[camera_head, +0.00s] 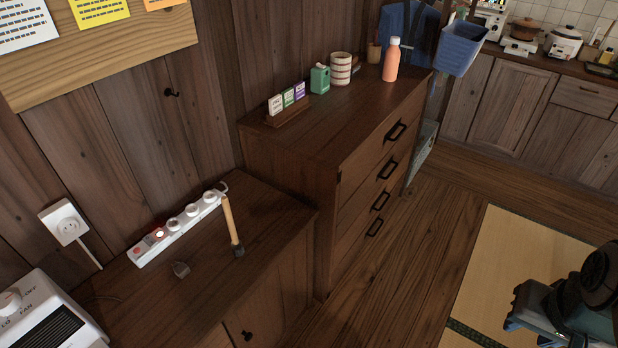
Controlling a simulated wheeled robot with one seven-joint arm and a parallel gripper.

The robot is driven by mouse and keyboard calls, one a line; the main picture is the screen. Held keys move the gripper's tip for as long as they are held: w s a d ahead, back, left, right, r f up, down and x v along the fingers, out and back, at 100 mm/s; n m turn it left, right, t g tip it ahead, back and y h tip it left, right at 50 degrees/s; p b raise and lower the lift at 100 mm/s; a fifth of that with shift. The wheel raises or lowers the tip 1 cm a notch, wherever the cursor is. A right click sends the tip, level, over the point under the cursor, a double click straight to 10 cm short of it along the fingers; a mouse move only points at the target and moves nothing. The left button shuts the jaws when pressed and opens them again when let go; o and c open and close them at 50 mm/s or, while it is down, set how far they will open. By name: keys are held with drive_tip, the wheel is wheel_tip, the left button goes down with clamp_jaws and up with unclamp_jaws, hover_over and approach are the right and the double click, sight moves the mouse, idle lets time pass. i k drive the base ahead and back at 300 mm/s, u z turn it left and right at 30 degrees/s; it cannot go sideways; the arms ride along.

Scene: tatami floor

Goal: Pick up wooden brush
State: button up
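The wooden brush (231,222) is on top of the low dark wooden cabinet at the left. Its long pale handle points up in the picture, and its short dark end is toward the cabinet's front edge. I cannot tell whether it stands upright or leans on the power strip behind it. My gripper (528,318) shows as part of a dark mass at the bottom right, far from the brush and over the floor. Its fingers are too dark and cut off to tell whether they are open or shut.
A white heater (45,315) is at the bottom left. A taller chest (345,130) with an orange bottle (391,60) stands behind. Wooden floor (420,215) and tatami (505,265) are clear.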

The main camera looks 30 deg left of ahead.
sight(238, 249)
drive_tip(key=u, duration=0.35)
drive_tip(key=i, duration=1.1)
drive_tip(key=u, duration=1.5)
drive_tip(key=i, duration=0.6)
drive_tip(key=u, duration=0.6)
